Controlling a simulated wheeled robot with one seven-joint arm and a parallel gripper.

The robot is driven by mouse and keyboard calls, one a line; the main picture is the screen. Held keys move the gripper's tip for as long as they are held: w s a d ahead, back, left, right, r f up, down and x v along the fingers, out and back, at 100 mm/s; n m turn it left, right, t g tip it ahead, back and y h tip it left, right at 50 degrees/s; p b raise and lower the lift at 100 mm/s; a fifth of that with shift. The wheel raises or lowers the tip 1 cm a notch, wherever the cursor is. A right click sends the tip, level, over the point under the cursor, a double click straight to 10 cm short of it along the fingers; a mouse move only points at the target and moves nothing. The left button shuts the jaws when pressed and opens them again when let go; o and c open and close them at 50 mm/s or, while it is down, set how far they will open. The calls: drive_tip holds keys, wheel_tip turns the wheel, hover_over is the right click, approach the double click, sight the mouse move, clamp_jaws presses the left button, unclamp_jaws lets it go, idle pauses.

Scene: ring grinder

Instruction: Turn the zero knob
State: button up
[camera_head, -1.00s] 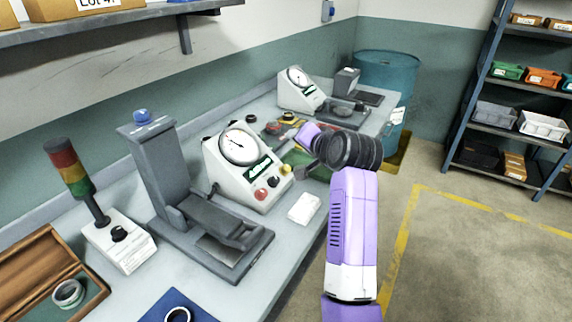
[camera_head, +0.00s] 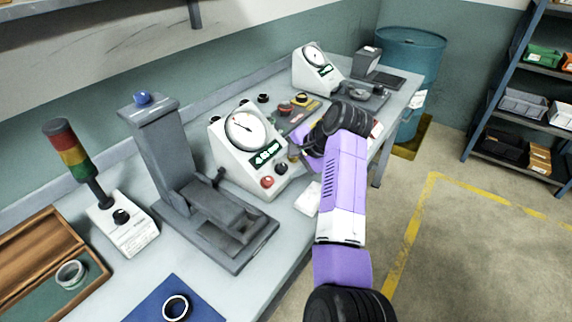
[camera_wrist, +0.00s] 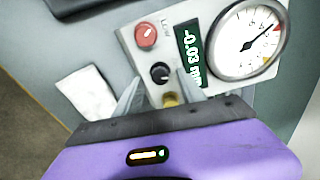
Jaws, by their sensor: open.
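The white gauge box (camera_head: 228,150) stands mid-bench with a round dial and a green display. Its front has a red knob (camera_wrist: 146,34) marked "LOW", a black knob (camera_wrist: 160,73) and a brass-yellow knob (camera_wrist: 170,98). No "zero" label is readable. The red knob (camera_head: 267,182) and the black knob (camera_head: 281,168) also show in the head view; the yellow one is hidden there by my gripper (camera_head: 294,152). In the wrist view my gripper (camera_wrist: 160,76) is open, its fingertips on either side of the black knob. Whether they touch it is unclear.
A grey stand (camera_head: 163,150) with a blue button is left of the box. A second gauge box (camera_head: 315,68) stands farther back. A white block (camera_head: 307,198) lies near the bench edge. A signal tower (camera_head: 76,155) and wooden case (camera_head: 35,262) are at left.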

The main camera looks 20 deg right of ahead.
drive_tip(key=shift+x, duration=1.05)
clamp_jaws()
